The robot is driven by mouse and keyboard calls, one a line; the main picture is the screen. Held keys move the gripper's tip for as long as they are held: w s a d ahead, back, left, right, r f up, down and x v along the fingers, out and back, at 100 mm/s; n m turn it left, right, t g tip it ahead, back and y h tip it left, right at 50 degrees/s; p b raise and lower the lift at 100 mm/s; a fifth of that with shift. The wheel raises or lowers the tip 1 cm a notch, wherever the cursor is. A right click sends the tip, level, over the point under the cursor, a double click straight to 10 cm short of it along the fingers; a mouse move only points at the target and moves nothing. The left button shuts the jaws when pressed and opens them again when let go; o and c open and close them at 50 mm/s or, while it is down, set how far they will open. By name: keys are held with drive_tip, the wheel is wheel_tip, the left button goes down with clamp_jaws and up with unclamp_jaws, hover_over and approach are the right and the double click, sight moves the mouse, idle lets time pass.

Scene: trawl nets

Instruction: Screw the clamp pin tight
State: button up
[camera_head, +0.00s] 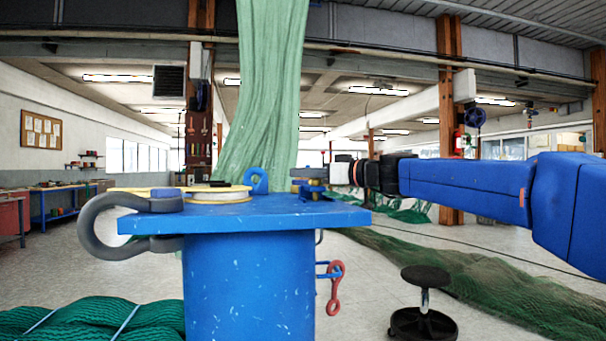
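A blue pedestal stand with a flat top (290,213) fills the middle of the view. My gripper (312,173) reaches in level from the right, just above the right part of this top. No clamp pin can be made out for certain. An upright blue eye (257,181) stands left of the gripper, and a large grey shackle (98,229) hangs over the left edge.
A pale round disc (220,194) lies on the top beside the shackle. A red shackle (335,287) hangs on the pedestal's right side. Green net (262,80) hangs behind. More net lies on the floor at right (480,280). A black stool (424,305) stands front right.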

drive_tip(key=shift+m+t+h, duration=0.3)
drive_tip(key=shift+t, duration=0.1)
clamp_jaws()
drive_tip(key=shift+w+d+m+t+h, duration=0.2)
drive_tip(key=shift+m+t+h, duration=0.2)
drive_tip(key=shift+m+t, duration=0.15)
drive_tip(key=o, duration=0.7)
unclamp_jaws()
drive_tip(key=v, duration=1.7)
drive_tip(key=shift+s+d, duration=0.1)
drive_tip(key=shift+s, duration=0.1)
